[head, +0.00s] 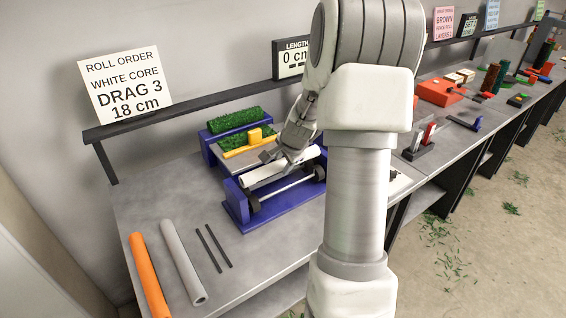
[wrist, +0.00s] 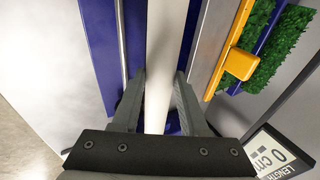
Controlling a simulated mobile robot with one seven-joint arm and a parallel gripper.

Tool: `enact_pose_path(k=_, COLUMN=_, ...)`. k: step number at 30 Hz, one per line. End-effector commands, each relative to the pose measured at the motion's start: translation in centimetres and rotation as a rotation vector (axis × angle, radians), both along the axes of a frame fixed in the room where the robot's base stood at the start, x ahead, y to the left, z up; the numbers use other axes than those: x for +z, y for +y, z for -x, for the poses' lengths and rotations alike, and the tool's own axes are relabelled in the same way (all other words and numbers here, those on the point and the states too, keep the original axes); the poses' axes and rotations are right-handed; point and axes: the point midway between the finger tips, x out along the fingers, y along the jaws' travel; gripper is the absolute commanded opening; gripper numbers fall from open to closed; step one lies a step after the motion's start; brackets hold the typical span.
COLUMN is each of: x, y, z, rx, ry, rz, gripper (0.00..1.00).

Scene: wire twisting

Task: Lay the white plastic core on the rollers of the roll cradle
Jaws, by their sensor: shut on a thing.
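The white plastic core (head: 262,173) is a long white tube. My gripper (head: 284,158) is shut on it near its middle, from above. In the wrist view the core (wrist: 163,70) runs lengthwise between the two fingers of my gripper (wrist: 160,82). The blue roll cradle (head: 238,212) stands on the bench, with a thin grey roller (head: 285,188) and dark end wheels in front of the core. The core is over the cradle and roughly along its rollers. I cannot tell whether it touches them. My arm hides the cradle's right part.
An orange tube (head: 149,274), a grey tube (head: 183,262) and two thin dark rods (head: 213,246) lie on the bench at the left. Behind the cradle are green grass-like pieces (head: 234,120) and a yellow guide (head: 250,148). A length display (head: 292,57) reads 0 cm.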

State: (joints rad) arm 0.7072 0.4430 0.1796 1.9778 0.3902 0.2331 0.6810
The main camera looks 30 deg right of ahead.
Motion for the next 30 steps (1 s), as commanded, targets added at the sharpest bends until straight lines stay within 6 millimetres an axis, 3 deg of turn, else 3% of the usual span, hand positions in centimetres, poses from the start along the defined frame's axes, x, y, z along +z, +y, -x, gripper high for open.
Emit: enact_pose_path(k=30, x=-2.7, y=0.0, z=0.0, rx=0.0, ry=0.0, rz=0.0, gripper=0.0)
